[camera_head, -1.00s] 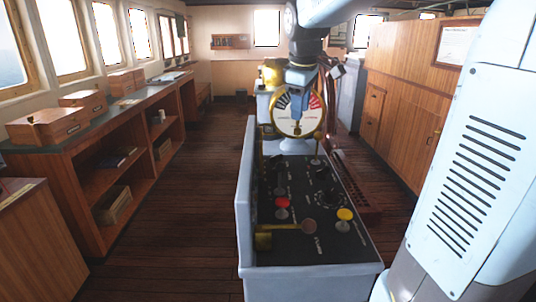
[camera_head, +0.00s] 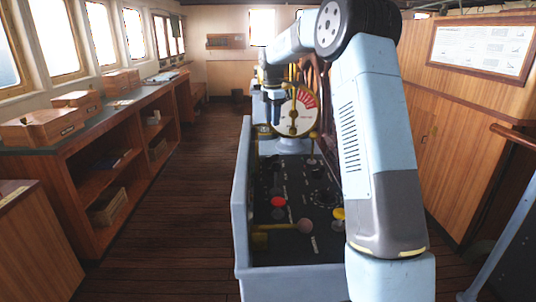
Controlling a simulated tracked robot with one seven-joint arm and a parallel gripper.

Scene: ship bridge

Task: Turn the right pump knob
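The console's black control panel (camera_head: 285,212) lies in the lower middle of the view. A black knob (camera_head: 322,196) sits on its right side, close to my arm. Another dark knob (camera_head: 276,164) is at the far left of the panel. I cannot read the labels, so I cannot tell which is the right pump knob. My gripper (camera_head: 278,120) points down, in front of the left part of the round dial, above the far left end of the panel. It appears apart from the knobs. Its fingers are too small and dark to judge.
The panel also has a red knob (camera_head: 278,201), a yellow knob (camera_head: 338,213) and a brass lever with a brown ball (camera_head: 305,225). A telegraph dial (camera_head: 300,108) stands behind the panel. My arm covers the panel's right edge. Floor to the left is clear, up to wooden shelves (camera_head: 110,180).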

